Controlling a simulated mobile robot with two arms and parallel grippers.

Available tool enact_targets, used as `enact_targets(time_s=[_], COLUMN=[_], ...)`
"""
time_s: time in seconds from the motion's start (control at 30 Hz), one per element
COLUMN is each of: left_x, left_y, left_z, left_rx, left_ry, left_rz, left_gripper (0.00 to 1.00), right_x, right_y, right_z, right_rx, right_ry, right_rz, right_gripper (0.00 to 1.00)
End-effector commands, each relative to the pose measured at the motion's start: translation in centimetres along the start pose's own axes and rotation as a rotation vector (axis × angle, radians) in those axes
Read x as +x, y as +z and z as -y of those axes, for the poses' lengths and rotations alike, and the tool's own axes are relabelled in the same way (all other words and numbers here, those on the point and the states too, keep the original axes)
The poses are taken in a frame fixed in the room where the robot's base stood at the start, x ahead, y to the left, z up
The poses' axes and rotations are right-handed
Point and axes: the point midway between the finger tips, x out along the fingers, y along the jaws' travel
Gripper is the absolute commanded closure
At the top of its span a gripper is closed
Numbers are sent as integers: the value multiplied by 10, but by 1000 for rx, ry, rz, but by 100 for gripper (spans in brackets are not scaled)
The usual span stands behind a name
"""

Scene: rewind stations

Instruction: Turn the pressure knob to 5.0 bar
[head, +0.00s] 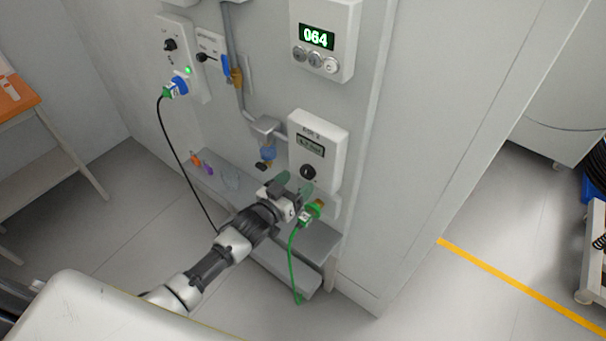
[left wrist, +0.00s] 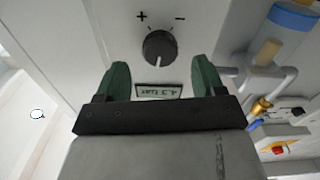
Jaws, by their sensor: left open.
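The pressure knob (head: 308,172) is a round black knob on a white wall box (head: 329,126), below a small dark-framed display (head: 310,145). The display shows a bar value too small to read surely. In the left wrist view the knob (left wrist: 160,47) appears upside down, with a white pointer line and plus and minus marks; the display (left wrist: 158,91) shows between the fingers. My left gripper (head: 295,184) is open and empty just in front of the box, below the knob. Its green fingertips (left wrist: 161,68) point toward the knob from either side, apart from it. My right gripper is not visible.
A green plug with cable (head: 308,213) sits right beside my left gripper. A blue-capped fitting (head: 267,153) and pipe are to the left. A counter box reading 064 (head: 324,38) hangs above. A ledge (head: 310,241) runs below; open floor lies right.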

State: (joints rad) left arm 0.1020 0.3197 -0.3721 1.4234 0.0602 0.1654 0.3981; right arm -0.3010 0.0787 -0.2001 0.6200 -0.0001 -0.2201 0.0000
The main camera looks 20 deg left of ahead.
Motion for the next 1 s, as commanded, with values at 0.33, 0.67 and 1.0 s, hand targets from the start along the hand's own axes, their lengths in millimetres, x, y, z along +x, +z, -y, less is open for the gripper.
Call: enact_targets(time_s=[0.33,0.67,1.0], left_x=[32,32,32], left_y=[0,0,1], left_z=[0,0,0], left_rx=[0,0,22], left_ry=[-1,-1,-1], left_rz=[1,1,1], left_gripper=[31,45,80], right_x=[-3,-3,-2], right_y=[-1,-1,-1], right_z=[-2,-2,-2], right_rx=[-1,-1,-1], right_ry=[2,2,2], right_rz=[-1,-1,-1], right_gripper=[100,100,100])
